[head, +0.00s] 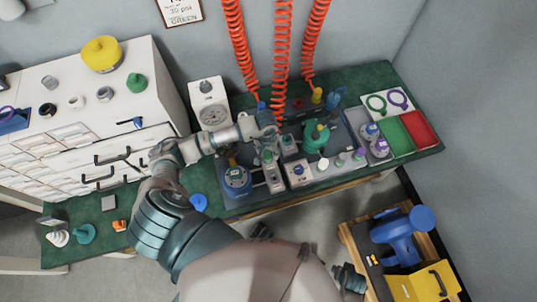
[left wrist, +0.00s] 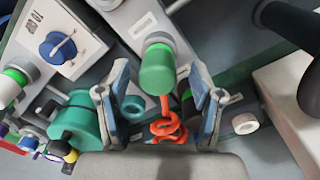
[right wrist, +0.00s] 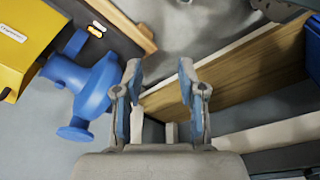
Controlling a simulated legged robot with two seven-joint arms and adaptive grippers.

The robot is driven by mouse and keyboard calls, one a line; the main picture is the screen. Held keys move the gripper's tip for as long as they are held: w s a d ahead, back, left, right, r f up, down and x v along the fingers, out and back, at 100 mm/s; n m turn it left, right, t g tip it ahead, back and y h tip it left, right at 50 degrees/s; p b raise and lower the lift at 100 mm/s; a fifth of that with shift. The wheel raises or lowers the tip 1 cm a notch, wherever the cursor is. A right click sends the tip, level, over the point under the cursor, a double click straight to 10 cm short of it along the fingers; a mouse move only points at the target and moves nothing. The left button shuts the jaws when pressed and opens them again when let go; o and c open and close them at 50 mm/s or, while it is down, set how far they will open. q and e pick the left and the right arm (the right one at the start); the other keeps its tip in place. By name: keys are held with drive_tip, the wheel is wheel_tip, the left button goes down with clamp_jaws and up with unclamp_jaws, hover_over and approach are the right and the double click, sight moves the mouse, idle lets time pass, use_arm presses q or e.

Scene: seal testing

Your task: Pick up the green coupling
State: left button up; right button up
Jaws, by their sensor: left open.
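A green coupling (left wrist: 157,75) stands on a light grey block in the left wrist view, in line with the gap between my left fingers. It looks upright, and its top faces the camera. In the head view, a small green piece (head: 268,156) just below my left gripper (head: 265,130) appears to be this coupling. My left gripper (left wrist: 158,92) is open, with one blue-lined finger on each side of the coupling in the picture; I see no contact. My right gripper (right wrist: 160,98) is open and empty, away from the bench.
A larger green fitting (head: 316,138) and a blue-topped device (head: 237,180) stand close by on the bench. Red coiled hoses (head: 281,60) hang at the back. Green and red bins (head: 418,128) are at the right. A blue valve body (right wrist: 92,85) lies near my right gripper.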

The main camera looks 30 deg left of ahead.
use_arm(q)
drive_tip(key=shift+d+f, duration=0.15)
drive_tip(key=shift+f, duration=0.15)
clamp_jaws()
use_arm(e)
drive_tip(key=shift+w+r, duration=0.1)
drive_tip(key=shift+r, duration=0.5)
